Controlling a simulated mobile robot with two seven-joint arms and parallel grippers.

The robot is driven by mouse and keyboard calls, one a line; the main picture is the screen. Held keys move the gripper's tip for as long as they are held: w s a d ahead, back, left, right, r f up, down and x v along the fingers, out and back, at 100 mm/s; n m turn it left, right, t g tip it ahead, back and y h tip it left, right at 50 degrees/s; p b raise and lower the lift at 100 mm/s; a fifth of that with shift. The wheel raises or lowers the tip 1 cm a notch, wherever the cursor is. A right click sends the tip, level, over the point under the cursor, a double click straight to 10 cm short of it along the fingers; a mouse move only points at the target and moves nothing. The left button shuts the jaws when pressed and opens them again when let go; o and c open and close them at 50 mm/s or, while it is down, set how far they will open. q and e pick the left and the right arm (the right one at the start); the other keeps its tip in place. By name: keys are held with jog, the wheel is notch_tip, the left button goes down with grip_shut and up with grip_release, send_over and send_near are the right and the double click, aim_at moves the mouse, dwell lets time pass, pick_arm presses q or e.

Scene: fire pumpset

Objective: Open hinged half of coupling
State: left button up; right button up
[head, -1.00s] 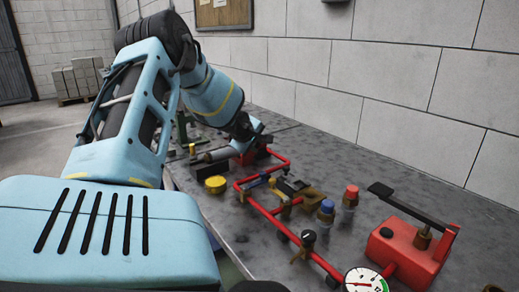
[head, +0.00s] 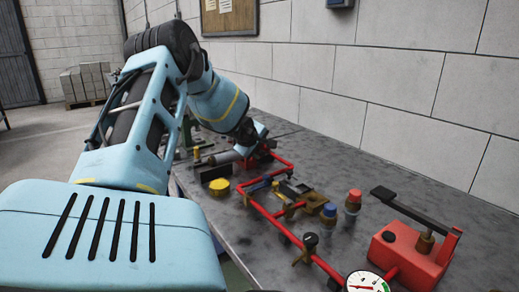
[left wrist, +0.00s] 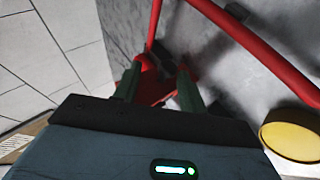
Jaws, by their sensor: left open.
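My left gripper (head: 258,148) is at the far end of the red pipe run (head: 262,207) on the bench, beside a red fitting (head: 268,145). In the left wrist view the two dark green fingers (left wrist: 157,82) are apart, with red metal (left wrist: 152,88) showing between and beyond them. I cannot tell whether they touch it. Which part is the coupling's hinged half is not clear; my gripper hides much of that area in the head view. My right gripper is not in view.
A yellow round cap (head: 219,187) lies left of the pipe; it also shows in the left wrist view (left wrist: 292,135). The wall (head: 400,75) is behind.

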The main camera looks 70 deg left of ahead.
pick_arm(q)
jog(key=v, duration=0.7)
jog(key=shift+s+d+r, duration=0.2)
jog(key=shift+s+r, duration=0.05)
